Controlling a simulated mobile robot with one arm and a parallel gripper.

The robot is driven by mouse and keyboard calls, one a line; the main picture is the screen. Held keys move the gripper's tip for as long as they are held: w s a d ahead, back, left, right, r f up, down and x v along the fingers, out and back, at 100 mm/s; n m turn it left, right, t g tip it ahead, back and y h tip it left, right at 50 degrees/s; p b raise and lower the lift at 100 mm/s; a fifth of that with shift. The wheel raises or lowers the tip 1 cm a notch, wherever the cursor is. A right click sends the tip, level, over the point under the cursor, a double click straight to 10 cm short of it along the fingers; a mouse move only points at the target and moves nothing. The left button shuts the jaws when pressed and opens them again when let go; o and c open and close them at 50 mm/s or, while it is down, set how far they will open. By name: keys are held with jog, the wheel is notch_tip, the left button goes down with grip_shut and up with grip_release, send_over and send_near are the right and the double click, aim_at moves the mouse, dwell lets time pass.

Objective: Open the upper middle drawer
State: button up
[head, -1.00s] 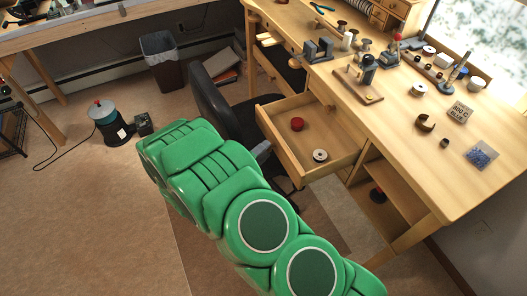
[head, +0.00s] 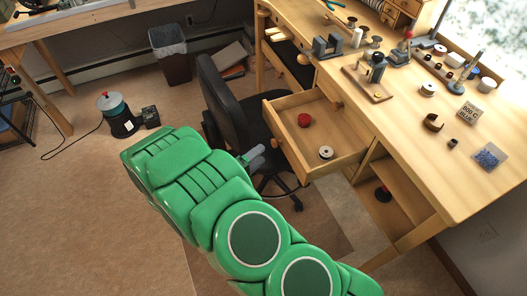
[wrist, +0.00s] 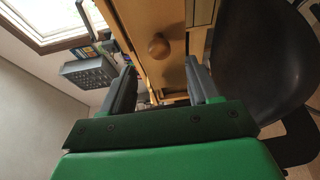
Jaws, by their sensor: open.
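A wooden desk (head: 400,130) stands on the right in the head view. A drawer (head: 337,141) under its top is pulled out, showing a red spool (head: 304,120) and a pale spool (head: 326,153) inside. A round knob (head: 275,143) is on its front. My gripper (head: 257,153) is just left of this drawer front, apart from it and mostly hidden by my green arm. In the wrist view my gripper (wrist: 162,82) is open and empty, with a round wooden knob (wrist: 158,46) beyond and between the fingers.
A black office chair (head: 225,100) stands close behind my gripper, left of the drawer; it also fills the right of the wrist view (wrist: 265,55). Another knob (head: 303,58) and shelves (head: 385,200) are on the desk. The floor at left is mostly clear.

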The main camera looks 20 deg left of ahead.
jog(key=shift+v, duration=1)
